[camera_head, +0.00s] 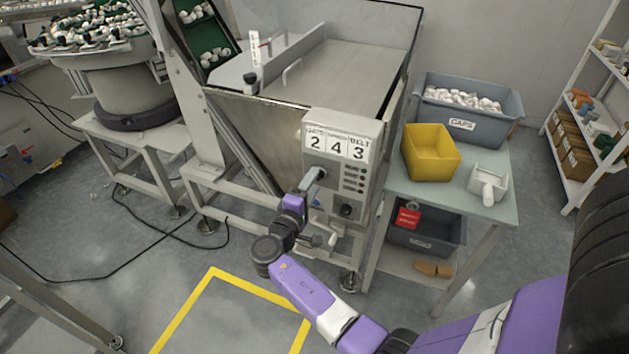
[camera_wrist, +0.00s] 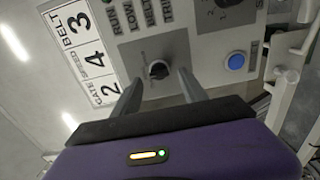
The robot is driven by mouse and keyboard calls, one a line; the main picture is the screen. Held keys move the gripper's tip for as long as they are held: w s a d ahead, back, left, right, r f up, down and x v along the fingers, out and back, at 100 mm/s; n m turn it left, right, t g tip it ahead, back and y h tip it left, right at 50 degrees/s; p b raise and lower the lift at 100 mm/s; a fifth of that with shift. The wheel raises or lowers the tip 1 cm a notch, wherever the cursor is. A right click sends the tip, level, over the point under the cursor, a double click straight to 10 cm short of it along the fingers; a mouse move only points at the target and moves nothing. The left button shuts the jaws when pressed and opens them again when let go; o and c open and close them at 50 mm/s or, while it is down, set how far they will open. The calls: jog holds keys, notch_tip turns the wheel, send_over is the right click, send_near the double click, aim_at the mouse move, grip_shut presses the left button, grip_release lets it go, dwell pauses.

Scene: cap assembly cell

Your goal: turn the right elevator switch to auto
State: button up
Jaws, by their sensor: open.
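The grey control box (camera_head: 327,128) is on the front of the elevator hopper (camera_head: 257,124). My gripper (camera_head: 314,174) is at the left part of its face. In the wrist view, my gripper (camera_wrist: 160,78) is open, its two fingers on either side of a small black switch knob (camera_wrist: 158,69) on a grey plate (camera_wrist: 171,46). I cannot tell whether the fingers touch the knob. The knob's setting and any auto marking are not readable. In the head view my gripper hides this knob.
A blue button (camera_wrist: 236,60) and a black dial (camera_wrist: 229,3) are near the gripper; the dial also shows in the head view (camera_head: 346,210). A table (camera_head: 463,196) at right holds a yellow bin (camera_head: 431,153) and a grey caps bin (camera_head: 468,122). Cables lie on the floor at left.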

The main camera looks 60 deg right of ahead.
jog(key=a, duration=0.6)
jog(key=shift+s, duration=0.25)
